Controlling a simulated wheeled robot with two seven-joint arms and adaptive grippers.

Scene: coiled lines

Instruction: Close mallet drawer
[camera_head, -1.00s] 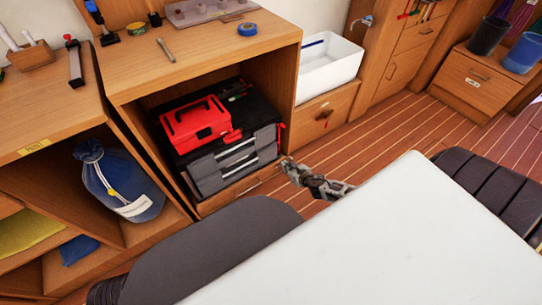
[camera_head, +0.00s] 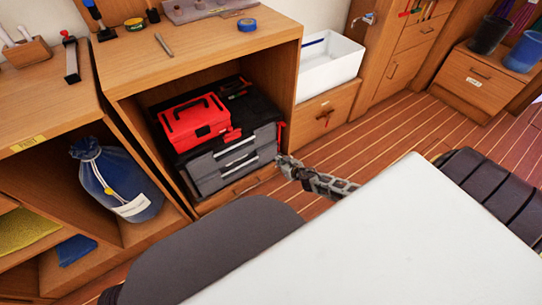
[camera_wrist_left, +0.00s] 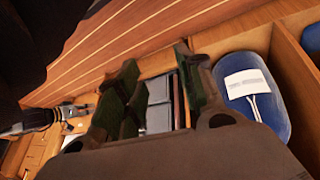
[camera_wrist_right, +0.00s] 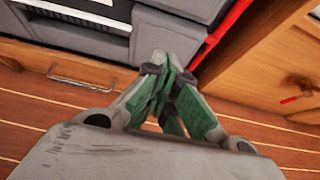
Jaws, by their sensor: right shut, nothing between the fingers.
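The wooden drawer (camera_head: 238,188) with a metal handle lies low under the toolbox in the cabinet. It also shows in the right wrist view (camera_wrist_right: 100,80), where its front looks about flush. No mallet is visible, and no readable label marks the mallet drawer. My right gripper (camera_head: 284,163) is shut and empty near the right end of this drawer front. In the right wrist view its fingertips (camera_wrist_right: 157,60) are just right of the drawer handle; contact cannot be told. My left gripper (camera_wrist_left: 160,82) is open and empty in its own wrist view, and hidden in the head view.
A grey toolbox (camera_head: 235,160) with a red case (camera_head: 195,122) fills the cabinet bay. A blue bag (camera_head: 117,183) sits in the left bay. Another wooden drawer (camera_head: 328,113) is under the white bin (camera_head: 328,68). Plank floor (camera_head: 370,140) is clear to the right.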

